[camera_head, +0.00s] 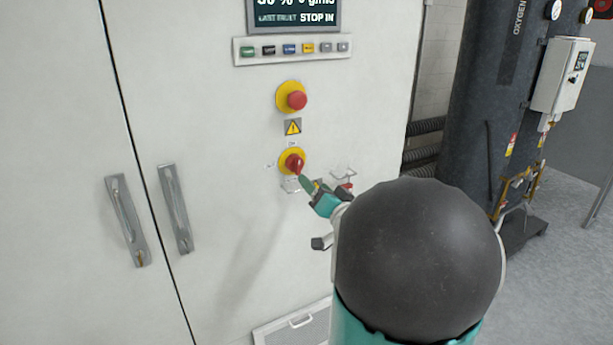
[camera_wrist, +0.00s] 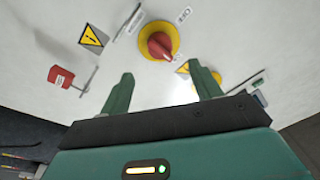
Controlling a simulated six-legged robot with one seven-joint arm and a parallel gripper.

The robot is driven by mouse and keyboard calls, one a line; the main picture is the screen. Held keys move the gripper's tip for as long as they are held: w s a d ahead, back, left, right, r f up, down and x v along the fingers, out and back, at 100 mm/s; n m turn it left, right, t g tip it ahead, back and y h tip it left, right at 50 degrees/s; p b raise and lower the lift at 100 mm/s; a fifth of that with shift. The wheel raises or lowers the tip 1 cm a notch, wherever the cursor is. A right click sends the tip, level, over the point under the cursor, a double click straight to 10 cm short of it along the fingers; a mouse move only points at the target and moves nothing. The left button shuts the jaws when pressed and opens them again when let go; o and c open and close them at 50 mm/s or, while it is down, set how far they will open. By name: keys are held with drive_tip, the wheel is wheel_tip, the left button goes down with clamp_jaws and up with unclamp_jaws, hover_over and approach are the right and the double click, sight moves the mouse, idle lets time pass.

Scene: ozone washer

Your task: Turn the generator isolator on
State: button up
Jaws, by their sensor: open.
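The generator isolator, a red rotary knob on a round yellow plate (camera_head: 292,162), is on the white cabinet front below a warning label. It also shows in the wrist view (camera_wrist: 160,44), above and between my fingers. My gripper (camera_head: 306,183) is just below and right of the knob in the head view. In the wrist view my two green fingers (camera_wrist: 162,90) are spread apart with nothing between them. They appear apart from the knob. My arm hides part of the cabinet's lower right.
A red mushroom button (camera_head: 297,100) on yellow sits above the isolator, under a button row (camera_head: 290,49) and display (camera_head: 292,16). A small red item (camera_head: 345,187) protrudes right of my gripper. Cabinet handles (camera_head: 176,208) are at left. A dark oxygen tank (camera_head: 482,90) stands right.

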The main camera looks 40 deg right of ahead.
drive_tip(key=v, duration=0.4)
drive_tip(key=shift+s+a, duration=0.1)
drive_tip(key=shift+s, duration=0.15)
drive_tip(key=w+a+n+g, duration=0.3)
drive_tip(key=a+g, duration=0.4)
drive_tip(key=a, duration=0.8)
drive_tip(key=s+a+f+n+g+y, duration=0.2)
drive_tip(key=s+a+n+g, duration=0.1)
drive_tip(key=s+a, duration=0.4)
drive_tip(key=s+a+f+n+g+y, duration=0.2)
drive_tip(key=s+a, duration=0.5)
drive_tip(key=a, duration=0.5)
drive_tip(key=shift+a+f+n+g+y, duration=0.35)
drive_tip(key=shift+n+g+y, duration=0.2)
drive_tip(key=shift+n, duration=0.35)
